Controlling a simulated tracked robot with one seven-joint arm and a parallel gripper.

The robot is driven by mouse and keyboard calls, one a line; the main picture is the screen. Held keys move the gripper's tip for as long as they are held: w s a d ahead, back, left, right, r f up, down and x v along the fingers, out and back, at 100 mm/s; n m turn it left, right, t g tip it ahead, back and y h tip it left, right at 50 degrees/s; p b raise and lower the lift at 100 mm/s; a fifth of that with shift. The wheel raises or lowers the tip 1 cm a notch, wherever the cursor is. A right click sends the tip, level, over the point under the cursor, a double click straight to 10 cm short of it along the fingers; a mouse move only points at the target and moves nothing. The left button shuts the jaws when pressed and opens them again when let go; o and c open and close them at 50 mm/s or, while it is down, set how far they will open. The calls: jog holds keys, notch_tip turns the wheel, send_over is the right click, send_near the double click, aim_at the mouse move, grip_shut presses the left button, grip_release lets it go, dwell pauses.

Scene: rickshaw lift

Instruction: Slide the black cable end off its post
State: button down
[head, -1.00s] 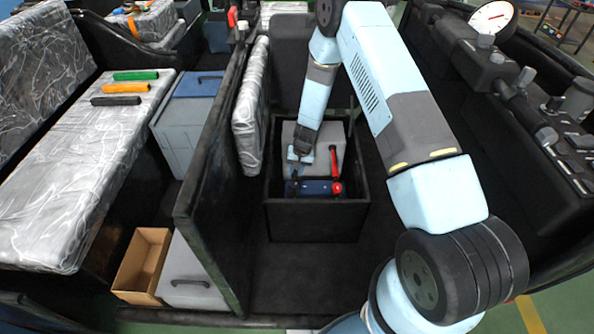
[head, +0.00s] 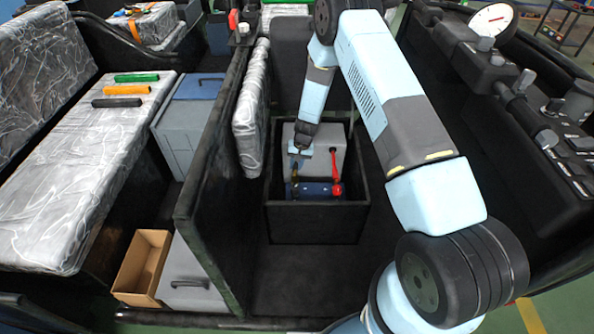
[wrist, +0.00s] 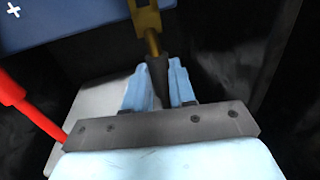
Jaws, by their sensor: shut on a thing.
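My gripper (head: 298,160) reaches down into the black open box. In the wrist view its pale blue fingers (wrist: 160,88) are shut on the black cable end (wrist: 156,72), one finger on each side. A brass-coloured clamp (wrist: 147,22) runs from the cable end, over the edge of the blue battery (wrist: 75,14). In the head view, the cable end is a small dark and brownish shape (head: 295,173) below the fingers, above the battery's left side (head: 318,188). The post is hidden, so I cannot tell whether the clamp still surrounds it.
A red cable (head: 334,163) runs to a red terminal (head: 337,190) at the battery's right side; it passes left of my gripper in the wrist view (wrist: 35,115). The black box walls (head: 315,220) surround the battery closely. A grey block (head: 325,140) stands behind it.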

jog(key=shift+w, duration=0.4)
jog(key=c, duration=0.9)
grip_release()
jog(key=d+r, duration=0.1)
jog(key=r, duration=0.8)
jog(key=d+r, duration=0.1)
jog(key=r, duration=0.3)
jog(key=shift+d+r, duration=0.2)
jog(key=shift+d, duration=0.15)
